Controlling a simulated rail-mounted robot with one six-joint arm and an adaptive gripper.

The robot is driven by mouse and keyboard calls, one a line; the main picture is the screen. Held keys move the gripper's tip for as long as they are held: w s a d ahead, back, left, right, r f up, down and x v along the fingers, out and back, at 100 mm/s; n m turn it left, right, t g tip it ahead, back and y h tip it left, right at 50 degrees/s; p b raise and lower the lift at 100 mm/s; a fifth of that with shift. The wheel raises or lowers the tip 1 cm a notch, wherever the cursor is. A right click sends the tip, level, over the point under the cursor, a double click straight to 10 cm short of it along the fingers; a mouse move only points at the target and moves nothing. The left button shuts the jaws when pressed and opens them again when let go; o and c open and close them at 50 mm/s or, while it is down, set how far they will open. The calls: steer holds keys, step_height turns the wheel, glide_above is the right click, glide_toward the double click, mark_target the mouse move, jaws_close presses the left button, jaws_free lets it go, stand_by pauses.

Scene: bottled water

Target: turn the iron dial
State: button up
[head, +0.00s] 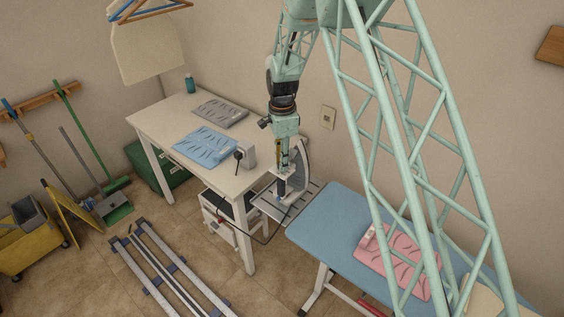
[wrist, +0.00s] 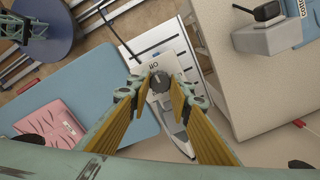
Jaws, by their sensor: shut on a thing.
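The iron (head: 302,158) is pale grey and stands on a metal rest at the end of the blue ironing board. In the wrist view the iron (wrist: 169,122) shows below and between my fingers. Its dark round dial (wrist: 160,79) sits on a pale face with small dark marks. My gripper (wrist: 160,86) has a yellow finger on each side of the dial and is shut on it. In the head view my gripper (head: 282,186) points down at the iron, and the dial is hidden there.
The blue ironing board (head: 325,215) carries folded pink cloth (head: 390,262). A white table (head: 158,122) at left holds folded blue cloth (head: 206,143), grey cloth (head: 221,112) and a small grey device (head: 246,157). A dark cable hangs near the iron.

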steer(key=shift+n+b, duration=0.4)
steer(key=shift+c, duration=0.2)
steer(key=shift+n+b, duration=0.9)
steer(key=shift+n, duration=0.3)
steer(key=n+b, duration=0.2)
steer(key=n, duration=0.1)
steer(key=shift+n, duration=0.4)
steer(key=n+b, duration=0.1)
steer(key=n, duration=0.2)
steer(key=shift+n+b, duration=0.3)
steer(key=shift+n, duration=0.1)
steer(key=shift+n+b, duration=0.45)
steer(key=shift+n, duration=0.95)
